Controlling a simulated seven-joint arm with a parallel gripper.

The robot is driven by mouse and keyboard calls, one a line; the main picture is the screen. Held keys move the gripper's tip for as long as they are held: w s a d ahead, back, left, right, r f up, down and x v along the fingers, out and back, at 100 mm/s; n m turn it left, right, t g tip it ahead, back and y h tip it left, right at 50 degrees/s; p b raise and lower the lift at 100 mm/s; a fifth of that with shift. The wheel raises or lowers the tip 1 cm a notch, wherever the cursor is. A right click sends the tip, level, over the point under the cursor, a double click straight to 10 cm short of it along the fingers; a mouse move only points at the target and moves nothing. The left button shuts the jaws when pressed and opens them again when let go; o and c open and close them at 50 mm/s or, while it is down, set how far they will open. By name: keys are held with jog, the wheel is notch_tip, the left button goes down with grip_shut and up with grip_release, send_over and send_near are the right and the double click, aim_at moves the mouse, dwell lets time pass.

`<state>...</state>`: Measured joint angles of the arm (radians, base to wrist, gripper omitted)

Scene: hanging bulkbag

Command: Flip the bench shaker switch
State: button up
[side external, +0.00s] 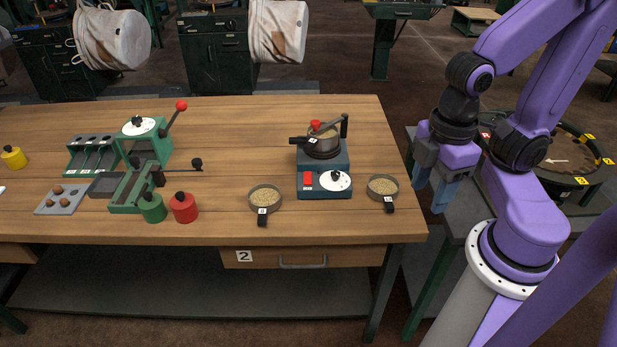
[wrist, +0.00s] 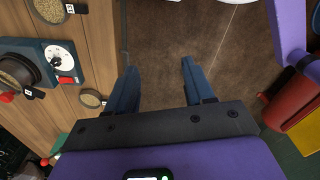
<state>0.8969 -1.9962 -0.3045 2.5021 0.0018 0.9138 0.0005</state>
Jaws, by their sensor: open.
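The bench shaker (side external: 323,178) is a blue-grey box on the right part of the wooden bench, with a round pan clamped on top under a lever arm. On its front face are a red switch (side external: 308,180) and a white dial. The shaker (wrist: 36,62) also shows at the left of the wrist view, its red switch (wrist: 66,80) beside the dial. I cannot tell the switch's position. My gripper (side external: 430,196) is off the bench's right edge, pointing down, apart from the shaker. In the wrist view its blue fingers (wrist: 156,80) are spread and empty over the floor.
Round pans of grain stand left (side external: 265,198) and right (side external: 383,187) of the shaker. A green lever press (side external: 148,140), red weight (side external: 183,208) and green weight (side external: 153,207) stand further left. A round green-rimmed table (side external: 565,150) is behind my arm.

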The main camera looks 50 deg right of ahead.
jog(key=c, duration=0.6)
jog(key=shift+w+a, duration=0.15)
jog(key=shift+w, duration=0.1)
grip_shut()
jog(key=w+a+f+m+t+y, duration=0.1)
jog(key=w+f+m, duration=0.1)
jog(key=w, duration=1.4)
jog(key=w+d+f+m+t, duration=0.1)
jog(key=w+d+f+t, duration=0.1)
jog(key=w+d, duration=0.5)
jog(key=shift+w+d+f+m, duration=0.35)
jog(key=shift+w+f, duration=0.3)
jog(key=shift+w, duration=2.4)
